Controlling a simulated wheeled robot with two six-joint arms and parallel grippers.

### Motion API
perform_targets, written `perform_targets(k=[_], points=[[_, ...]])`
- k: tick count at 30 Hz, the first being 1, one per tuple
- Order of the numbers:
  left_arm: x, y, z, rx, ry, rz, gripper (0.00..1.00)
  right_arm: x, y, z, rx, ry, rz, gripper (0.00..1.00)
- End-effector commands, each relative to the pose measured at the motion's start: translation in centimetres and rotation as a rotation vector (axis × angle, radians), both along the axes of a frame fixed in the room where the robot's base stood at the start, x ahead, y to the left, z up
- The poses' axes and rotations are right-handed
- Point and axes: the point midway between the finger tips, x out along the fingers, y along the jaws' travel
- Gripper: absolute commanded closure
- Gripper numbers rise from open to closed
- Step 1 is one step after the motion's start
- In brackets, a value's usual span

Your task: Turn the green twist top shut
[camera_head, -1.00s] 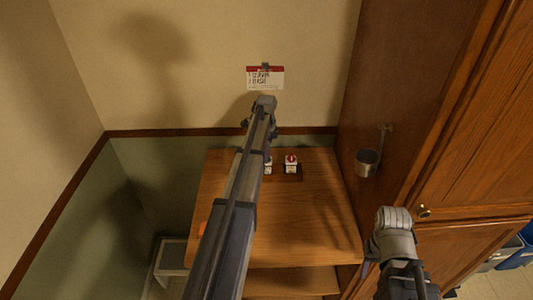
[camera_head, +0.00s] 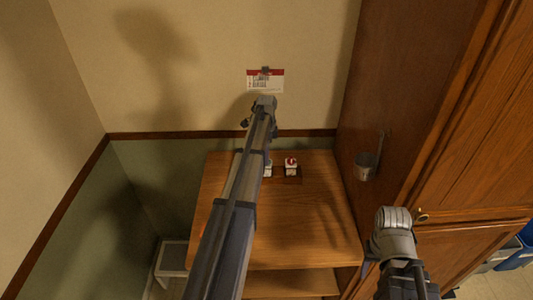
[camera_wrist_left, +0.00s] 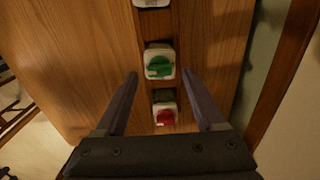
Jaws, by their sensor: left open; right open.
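The green twist top (camera_wrist_left: 159,66) sits on a small white square body in a dark strip on the wooden surface. In the left wrist view it lies between the tips of my left gripper (camera_wrist_left: 160,73), which is open, with a gap to each finger. I cannot tell whether they are level with it. In the head view my left arm hides the green top, and my left gripper (camera_head: 259,112) shows only in part. My right gripper (camera_head: 385,262) is at the lower right, away from the tops, its fingers mostly hidden.
A red top (camera_wrist_left: 165,115) on a similar white body is close to the green one; it shows in the head view (camera_head: 291,162). A metal cup (camera_head: 366,166) hangs on the cabinet side. A card (camera_head: 265,80) is on the wall. The wooden surface (camera_head: 310,215) in front is clear.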

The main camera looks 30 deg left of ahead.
Motion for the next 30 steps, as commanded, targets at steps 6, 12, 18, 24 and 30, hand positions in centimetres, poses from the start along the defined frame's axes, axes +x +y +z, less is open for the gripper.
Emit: perform_targets(k=[6,12,18,24,30], points=[[0.0,0.0,3.5,0.000,0.000,0.000,0.29,0.0,0.0,3.5,0.001,0.000,-0.006,0.50],[0.0,0.0,5.8,0.000,0.000,0.000,0.29,0.0,0.0,5.8,0.001,0.001,-0.008,0.50],[0.0,0.0,6.3,0.000,0.000,0.000,0.29,0.0,0.0,6.3,0.001,0.001,-0.008,0.50],[0.0,0.0,6.2,0.000,0.000,0.000,0.30,0.0,0.0,6.2,0.001,0.001,-0.008,0.50],[0.0,0.0,6.2,0.000,0.000,0.127,0.51,0.0,0.0,6.2,0.001,0.001,-0.008,0.50]])
